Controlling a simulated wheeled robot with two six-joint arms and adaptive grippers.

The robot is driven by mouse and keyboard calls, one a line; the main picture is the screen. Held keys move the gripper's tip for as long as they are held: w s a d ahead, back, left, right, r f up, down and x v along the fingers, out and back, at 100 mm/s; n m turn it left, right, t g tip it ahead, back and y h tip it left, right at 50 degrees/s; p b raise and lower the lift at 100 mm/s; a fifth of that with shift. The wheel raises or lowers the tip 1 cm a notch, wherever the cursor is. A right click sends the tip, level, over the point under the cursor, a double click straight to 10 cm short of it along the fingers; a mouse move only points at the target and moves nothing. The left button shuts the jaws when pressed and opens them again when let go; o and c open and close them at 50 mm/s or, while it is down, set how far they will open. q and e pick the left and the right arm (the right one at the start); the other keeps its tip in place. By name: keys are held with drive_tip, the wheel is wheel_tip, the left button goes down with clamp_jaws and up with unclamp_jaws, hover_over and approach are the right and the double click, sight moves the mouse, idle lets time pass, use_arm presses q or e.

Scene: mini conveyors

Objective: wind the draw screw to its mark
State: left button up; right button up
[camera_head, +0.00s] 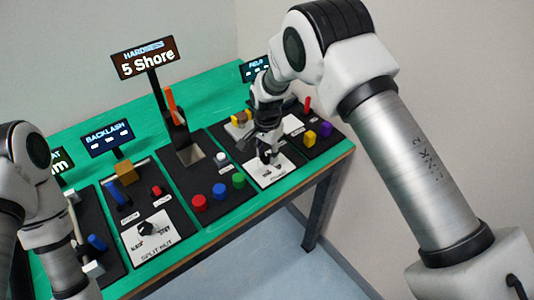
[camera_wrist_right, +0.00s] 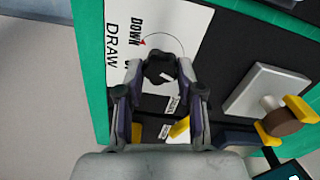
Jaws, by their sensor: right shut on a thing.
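The draw screw's knob (camera_wrist_right: 159,68) is black and lobed, on a white panel (camera_wrist_right: 185,28) printed DRAW and DOWN. A thin circle is printed around it, with a small red mark (camera_wrist_right: 143,42) beside DOWN. My right gripper (camera_wrist_right: 160,72) is shut on the knob, one finger on each side. In the head view my right gripper (camera_head: 268,157) reaches down to the white panel (camera_head: 272,176) and mostly hides the knob. Which way the knob points is unclear. My left arm shows at the left edge; its gripper is out of view.
Red, blue and green buttons (camera_head: 220,190) stand on the black panel to the left. A post carries a sign (camera_head: 148,58) reading 5 Shore.

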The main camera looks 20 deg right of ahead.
drive_tip(key=m, duration=0.5)
drive_tip(key=shift+s+f+m, duration=0.15)
drive_tip(key=shift+m, duration=0.15)
drive_tip(key=m+b, duration=0.1)
drive_tip(key=m, duration=1)
drive_tip(key=shift+m, duration=0.4)
drive_tip(key=m, duration=0.5)
drive_tip(key=shift+b, duration=0.4)
drive_tip(key=o, duration=1.2)
drive_tip(key=shift+c, duration=0.2)
